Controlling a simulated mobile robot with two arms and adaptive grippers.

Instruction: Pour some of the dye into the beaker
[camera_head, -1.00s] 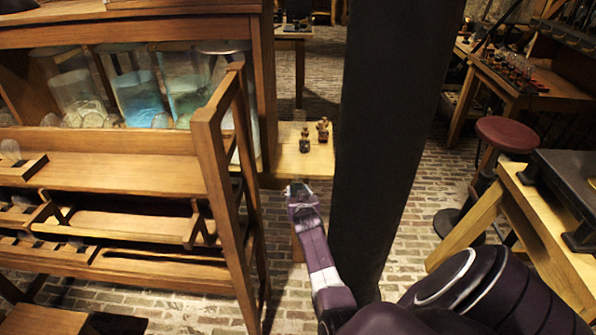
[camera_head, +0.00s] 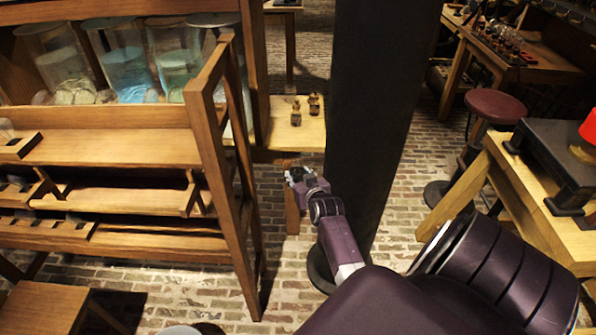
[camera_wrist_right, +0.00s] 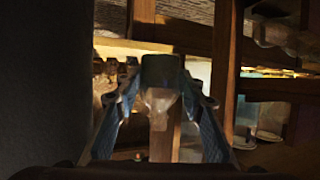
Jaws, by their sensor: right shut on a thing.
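My right gripper (camera_head: 300,176) is beyond the wooden rack's right end post, left of the dark pillar. In the right wrist view its fingers (camera_wrist_right: 160,105) are shut on a small glass vessel (camera_wrist_right: 158,102) with a dark greenish band (camera_wrist_right: 161,70) at its top. Its contents are too dim to tell. No beaker can be clearly made out, and I cannot tell whether the held vessel is the dye. My left gripper is out of view.
A wooden rack (camera_head: 115,148) fills the left, with large glass jars (camera_head: 128,67) behind it, some holding bluish liquid. Two small dark bottles (camera_head: 296,112) stand on a wooden ledge. A dark pillar (camera_head: 375,120) stands mid-view. A red object (camera_head: 590,127) shows at the right edge.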

